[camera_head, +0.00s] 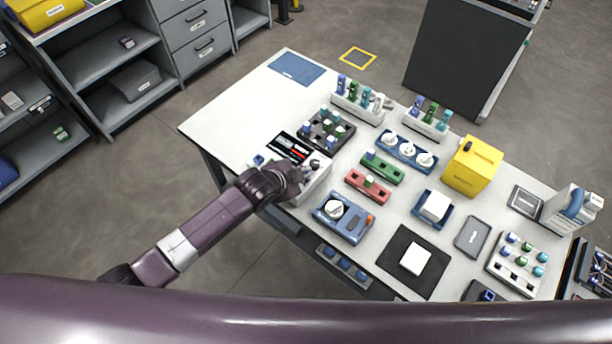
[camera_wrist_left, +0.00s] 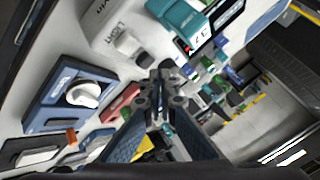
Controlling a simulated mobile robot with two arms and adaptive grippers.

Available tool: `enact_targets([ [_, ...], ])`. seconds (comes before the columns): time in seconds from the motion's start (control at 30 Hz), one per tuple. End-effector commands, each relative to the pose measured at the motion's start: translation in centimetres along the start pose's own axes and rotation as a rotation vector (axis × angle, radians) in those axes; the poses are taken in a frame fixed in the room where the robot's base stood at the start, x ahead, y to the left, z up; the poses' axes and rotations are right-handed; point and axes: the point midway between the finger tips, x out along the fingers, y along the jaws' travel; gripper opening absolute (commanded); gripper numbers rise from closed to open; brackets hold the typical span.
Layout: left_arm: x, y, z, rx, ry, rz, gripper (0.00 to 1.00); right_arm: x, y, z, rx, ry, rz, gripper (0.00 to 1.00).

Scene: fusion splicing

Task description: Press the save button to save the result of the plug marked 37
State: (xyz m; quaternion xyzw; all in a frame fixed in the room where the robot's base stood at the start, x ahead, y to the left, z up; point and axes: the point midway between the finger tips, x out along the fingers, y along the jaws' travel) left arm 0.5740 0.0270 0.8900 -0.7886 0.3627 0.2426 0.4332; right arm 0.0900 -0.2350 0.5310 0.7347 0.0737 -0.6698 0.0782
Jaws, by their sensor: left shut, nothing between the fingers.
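The white tester (camera_head: 315,190) with a dark screen (camera_head: 290,147) stands at the table's left front edge; the screen carries white and red bands. In the left wrist view, my left gripper (camera_wrist_left: 164,78) is shut and empty. A teal plug (camera_wrist_left: 180,20) with a white label reading 37 (camera_wrist_left: 201,39) sits at the tester, beyond the fingers. A pale button (camera_wrist_left: 132,46) shows beside the word LIGHT. I cannot make out a button marked save, nor tell whether the fingertips touch anything.
A blue device with a white dial (camera_head: 345,217) stands right of my left gripper. Red (camera_head: 368,185) and green (camera_head: 382,168) holders, a dark plug block (camera_head: 328,129) and a yellow box (camera_head: 472,166) crowd the table. The table's far left (camera_head: 230,115) is clear.

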Motion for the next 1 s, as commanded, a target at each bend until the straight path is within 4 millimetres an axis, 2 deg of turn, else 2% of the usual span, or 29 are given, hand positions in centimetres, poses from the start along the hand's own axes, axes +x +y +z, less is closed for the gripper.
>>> enact_targets([
  [0.2, -0.2, -0.2, -0.2, 0.000, 0.000, -0.001, 0.00, -0.3, 0.0, 0.0, 0.000, 0.000, 0.000, 0.36],
  [0.5, -2.2, -1.7, -1.6, 0.001, 0.001, -0.001, 0.00, -3.1, 0.1, -0.3, 0.000, 0.000, 0.000, 0.36],
  [0.73, -3.5, -2.5, -2.5, 0.000, 0.001, 0.000, 0.00, -3.7, 0.1, -0.3, 0.000, 0.000, 0.000, 0.36],
  [1.0, -3.5, -2.5, -2.5, 0.000, 0.000, 0.000, 0.00, -3.6, 0.1, -0.3, 0.000, 0.000, 0.000, 0.36],
])
